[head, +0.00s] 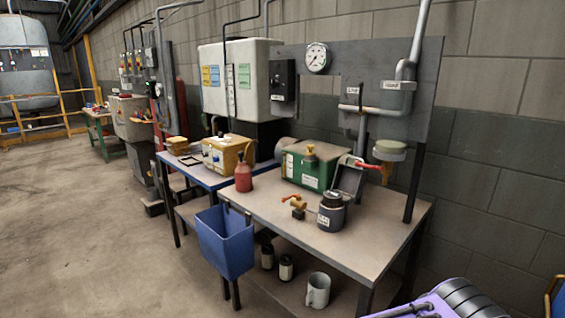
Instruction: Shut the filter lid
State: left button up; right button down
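A green box (307,168) with a white label and a yellow-brown fitting on top sits at the back of the near grey table. At its right end a dark grey hinged flap (349,176) stands raised and tilted, and looks like an open lid. I cannot tell for sure that it is the filter lid. A red lever (374,166) lies close to the flap's top edge. A round pale-green-capped fitting (389,151) hangs from the pipe above.
On the near table (265,207) stand a dark labelled canister (331,216) and a brass valve with orange handle (296,206). A red bottle (243,177) stands at the left. A blue bin (225,243) hangs at the front edge. The table's right front is clear.

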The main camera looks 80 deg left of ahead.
aim_at(350, 180)
jog(key=u, duration=2.3)
